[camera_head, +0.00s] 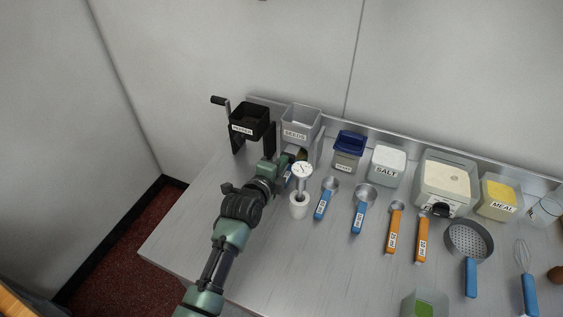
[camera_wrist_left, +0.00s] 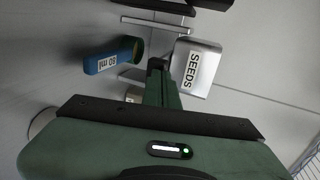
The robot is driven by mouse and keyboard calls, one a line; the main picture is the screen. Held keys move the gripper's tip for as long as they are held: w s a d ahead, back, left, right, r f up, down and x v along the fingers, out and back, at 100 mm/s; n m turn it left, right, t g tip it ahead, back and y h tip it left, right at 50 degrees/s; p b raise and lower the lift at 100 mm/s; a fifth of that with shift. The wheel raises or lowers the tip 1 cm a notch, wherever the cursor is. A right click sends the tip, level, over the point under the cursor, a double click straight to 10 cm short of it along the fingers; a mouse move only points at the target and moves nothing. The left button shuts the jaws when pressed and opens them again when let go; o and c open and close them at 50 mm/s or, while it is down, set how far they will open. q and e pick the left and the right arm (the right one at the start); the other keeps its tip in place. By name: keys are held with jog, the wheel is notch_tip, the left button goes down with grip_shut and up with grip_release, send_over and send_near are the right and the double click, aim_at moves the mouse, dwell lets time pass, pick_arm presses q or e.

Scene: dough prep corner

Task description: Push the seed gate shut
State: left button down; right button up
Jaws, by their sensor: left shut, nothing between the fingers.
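The grey hopper labelled SEEDS (camera_head: 301,119) stands at the back of the counter; it also shows in the wrist view (camera_wrist_left: 205,75). My left gripper (camera_head: 290,156) is just below and in front of it in the head view. In the wrist view its fingers (camera_wrist_left: 157,64) are shut and empty, with the tips close beside the hopper; I cannot tell whether they touch. The seed gate is not clearly visible; the gripper and hopper seem to hide it. A blue 80 ml scoop (camera_wrist_left: 112,57) lies close to the fingers. My right gripper is not in view.
A black hopper with a crank (camera_head: 249,121) stands left of the seeds hopper. A blue-lidded box (camera_head: 349,143) and the SALT box (camera_head: 387,164) stand further right. The counter's left front is clear.

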aim_at(287, 154)
pick_arm(q)
jog(key=b+x, duration=0.2)
jog(key=x, duration=0.1)
jog(key=shift+w+d+r, duration=0.15)
jog(key=shift+w+r, duration=0.1)
jog(key=shift+r, duration=0.1)
jog(key=shift+w+r, duration=0.1)
jog(key=shift+w, duration=0.05)
jog(key=shift+r, duration=0.15)
